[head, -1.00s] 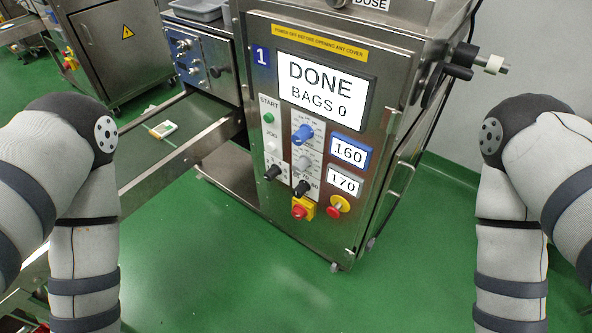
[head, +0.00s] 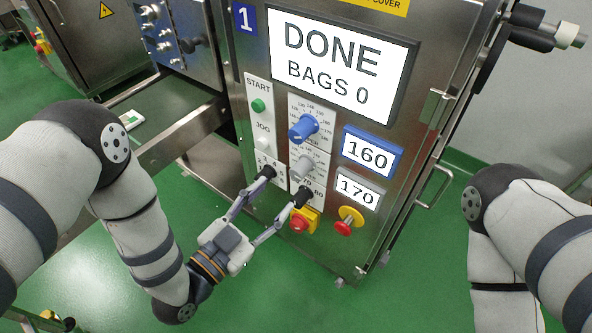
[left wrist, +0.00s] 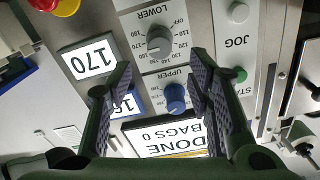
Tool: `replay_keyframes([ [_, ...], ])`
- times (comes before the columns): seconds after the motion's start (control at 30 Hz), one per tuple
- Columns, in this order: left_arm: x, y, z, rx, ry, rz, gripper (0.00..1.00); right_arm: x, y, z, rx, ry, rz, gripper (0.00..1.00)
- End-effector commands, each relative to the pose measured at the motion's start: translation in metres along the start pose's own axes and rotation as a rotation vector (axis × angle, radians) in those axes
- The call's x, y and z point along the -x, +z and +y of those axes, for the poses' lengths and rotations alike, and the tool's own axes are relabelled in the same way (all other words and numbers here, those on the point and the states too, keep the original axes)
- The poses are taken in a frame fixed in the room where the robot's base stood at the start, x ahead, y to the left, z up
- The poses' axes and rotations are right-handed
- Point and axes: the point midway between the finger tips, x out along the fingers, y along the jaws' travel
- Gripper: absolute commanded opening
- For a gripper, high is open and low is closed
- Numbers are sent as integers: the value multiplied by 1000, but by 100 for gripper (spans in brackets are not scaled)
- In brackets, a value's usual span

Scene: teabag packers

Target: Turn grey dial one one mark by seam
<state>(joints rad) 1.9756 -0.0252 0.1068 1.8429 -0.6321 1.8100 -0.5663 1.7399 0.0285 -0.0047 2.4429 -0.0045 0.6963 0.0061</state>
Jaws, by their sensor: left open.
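The grey dial (head: 302,167), labelled LOWER, sits below the blue dial (head: 304,128) on the front panel of machine 1. In the left wrist view, turned upside down, the grey dial (left wrist: 160,42) shows with its printed scale, above the blue UPPER dial (left wrist: 174,93). Its exact setting is too small to read surely. My left gripper (head: 284,186) is open and empty, fingers pointing at the panel just below the grey dial. In the wrist view its fingers (left wrist: 161,68) stand wide on either side, apart from the dial. My right gripper is out of view.
The screen (head: 338,65) reads DONE, BAGS 0. A blue-framed display (head: 371,153) reads 160, a grey-framed one (head: 358,189) 170. Two red knobs, one on a yellow square (head: 299,224), one on a yellow ring (head: 344,228), sit low on the panel. A green START button (head: 258,105) is left.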

Motion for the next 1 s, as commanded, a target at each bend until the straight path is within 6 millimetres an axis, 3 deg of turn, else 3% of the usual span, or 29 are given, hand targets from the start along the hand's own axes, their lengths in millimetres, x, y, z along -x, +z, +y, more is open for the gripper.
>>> replay_keyframes([
  [0.1,-32,0,0,0,1,2,46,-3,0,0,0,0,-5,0],
  [0.3,-73,1,0,2,0,-2,46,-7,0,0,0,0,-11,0],
  [0.47,-86,1,0,4,0,-5,46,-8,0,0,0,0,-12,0],
  [0.7,-87,1,0,4,0,-6,46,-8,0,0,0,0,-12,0],
  [0.9,-87,1,0,4,0,-6,1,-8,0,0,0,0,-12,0],
  [1.0,-87,1,0,4,0,-7,0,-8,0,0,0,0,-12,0],
])
